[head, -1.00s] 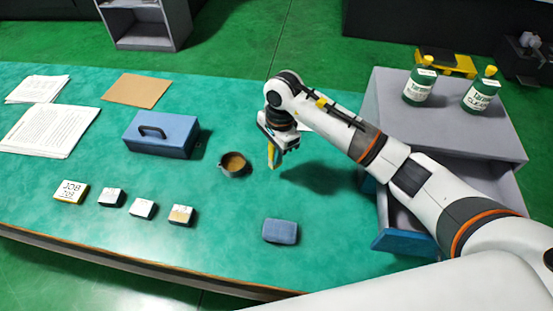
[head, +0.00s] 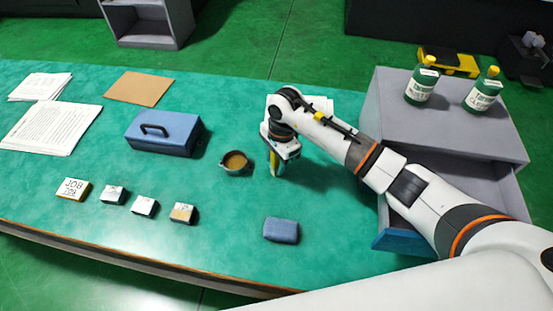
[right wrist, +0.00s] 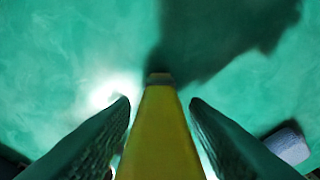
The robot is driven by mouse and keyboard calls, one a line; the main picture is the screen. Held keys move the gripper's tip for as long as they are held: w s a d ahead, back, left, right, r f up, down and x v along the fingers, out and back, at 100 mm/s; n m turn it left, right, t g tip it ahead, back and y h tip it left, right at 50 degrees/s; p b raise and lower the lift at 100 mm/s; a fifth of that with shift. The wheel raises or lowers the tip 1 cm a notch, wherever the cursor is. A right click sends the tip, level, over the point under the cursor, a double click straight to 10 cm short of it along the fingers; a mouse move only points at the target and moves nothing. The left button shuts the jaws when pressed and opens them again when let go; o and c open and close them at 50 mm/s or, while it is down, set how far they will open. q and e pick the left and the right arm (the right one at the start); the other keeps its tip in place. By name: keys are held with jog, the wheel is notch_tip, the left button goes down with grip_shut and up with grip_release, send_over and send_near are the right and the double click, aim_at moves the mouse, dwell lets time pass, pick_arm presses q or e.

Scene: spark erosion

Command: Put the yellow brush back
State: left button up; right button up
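The yellow brush (head: 274,167) points down below my right gripper (head: 276,153), above the green table. In the right wrist view the yellow brush (right wrist: 160,135) runs between the two dark fingers of my right gripper (right wrist: 160,104), which is shut on it. Its far end is a dull brownish tip. I cannot tell whether that tip touches the table. My left gripper is not in view.
A blue box with a handle (head: 162,134) stands left of the cup. A blue block (head: 281,230) lies in front of my gripper. Several small blocks are at front left. The grey cabinet (head: 450,123) at right has an open drawer (head: 402,240) and bottles on top.

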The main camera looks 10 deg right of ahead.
jog(key=shift+r, duration=0.15)
jog(key=r, duration=0.4)
jog(key=d+r+b, duration=0.1)
jog(key=r, duration=0.3)
jog(key=r+b, duration=0.1)
jog(key=r, duration=0.3)
jog(key=shift+w+d, duration=0.15)
jog(key=shift+w, duration=0.1)
